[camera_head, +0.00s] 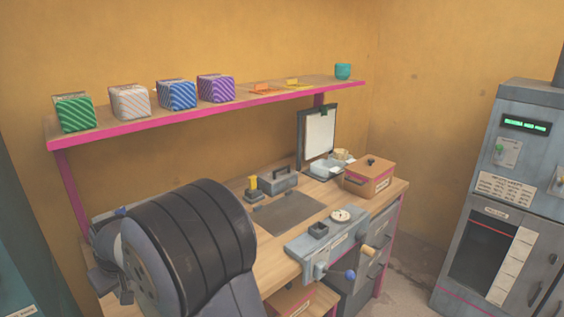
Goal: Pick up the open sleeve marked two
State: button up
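No marking "two" can be read in the head view, so I cannot tell which thing is the open sleeve. Four-sided striped packs stand in a row on the pink-edged shelf (130,125): a green one (76,114), a pale one with orange stripes (130,102), a blue one (177,96) and a purple one (216,89). Whether any is open is too small to tell. A big dark rounded part of my arm fills the lower left foreground and hides part of the bench. My gripper is not in view.
A grey machine (510,190) stands at right.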

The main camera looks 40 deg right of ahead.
aim_at(350, 160)
jog(key=l+u, duration=0.1)
jog(key=u, duration=0.35)
jog(key=k+u, duration=0.1)
jog(key=u, duration=0.4)
jog(key=k+l+u, duration=0.1)
jog(key=u, duration=0.8)
jog(key=k+l+u, duration=0.2)
jog(key=k+u, duration=0.15)
jog(key=k+l+u, duration=0.1)
jog(key=k+u, duration=1.15)
jog(key=k, duration=0.15)
jog(key=k+j+u, duration=0.3)
jog(key=k+u, duration=0.15)
jog(key=k, duration=0.2)
jog(key=k+l+z, duration=0.3)
jog(key=k, duration=0.2)
jog(key=z, duration=0.5)
jog(key=l+z, duration=0.1)
jog(key=z, duration=0.4)
jog(key=k+z, duration=0.1)
jog(key=z, duration=0.4)
jog(key=l+z, duration=0.1)
jog(key=z, duration=0.95)
jog(key=l+z, duration=0.15)
jog(key=z, duration=1.35)
jog(key=i+l, duration=0.05)
jog(key=i, duration=0.05)
